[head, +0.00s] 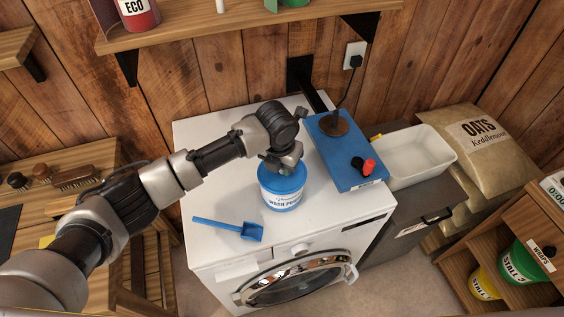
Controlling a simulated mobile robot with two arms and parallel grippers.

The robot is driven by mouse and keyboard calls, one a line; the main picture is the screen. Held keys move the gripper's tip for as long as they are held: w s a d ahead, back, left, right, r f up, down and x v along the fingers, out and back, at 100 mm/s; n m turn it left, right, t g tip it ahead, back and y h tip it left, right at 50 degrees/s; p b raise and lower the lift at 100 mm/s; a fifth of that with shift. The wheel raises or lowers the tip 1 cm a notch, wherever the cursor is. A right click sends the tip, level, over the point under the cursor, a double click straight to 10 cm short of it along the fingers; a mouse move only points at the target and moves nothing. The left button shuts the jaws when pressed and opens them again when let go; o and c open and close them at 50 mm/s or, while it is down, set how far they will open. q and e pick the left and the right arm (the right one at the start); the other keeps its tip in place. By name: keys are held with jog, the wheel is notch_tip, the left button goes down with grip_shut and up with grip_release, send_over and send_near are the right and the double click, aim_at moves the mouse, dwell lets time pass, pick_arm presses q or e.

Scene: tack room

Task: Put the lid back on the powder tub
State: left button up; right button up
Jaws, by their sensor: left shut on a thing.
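The powder tub (281,201), white with a "WASH POWDER" label, stands upright on top of the white washing machine (205,180). Its blue lid (283,181) is at the tub's mouth and looks roughly level. I cannot tell whether it is pressed fully down. My left gripper (283,168) is right above the tub, shut on the lid, and hides its far part. My right gripper is not in view.
A blue scoop (230,228) lies on the washer's front left. A blue board (343,150) with a black-and-red part and a cord lies to the right. A white bin (415,158) and an oats sack (478,150) stand further right. A shelf (200,30) is above.

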pick_arm(q)
jog(key=shift+f, duration=0.4)
dwell(0.4)
jog(key=o, duration=1)
notch_tip(320, 180, up, 11)
jog(key=s+b, duration=0.1)
jog(key=b, duration=0.1)
jog(key=shift+s+a+b, duration=0.2)
jog(key=shift+a+b, duration=0.1)
jog(key=shift+a, duration=0.1)
jog(key=shift+f, duration=0.1)
notch_tip(320, 180, up, 6)
jog(key=p, duration=0.6)
jog(key=shift+p, duration=0.4)
jog(key=shift+f, duration=0.1)
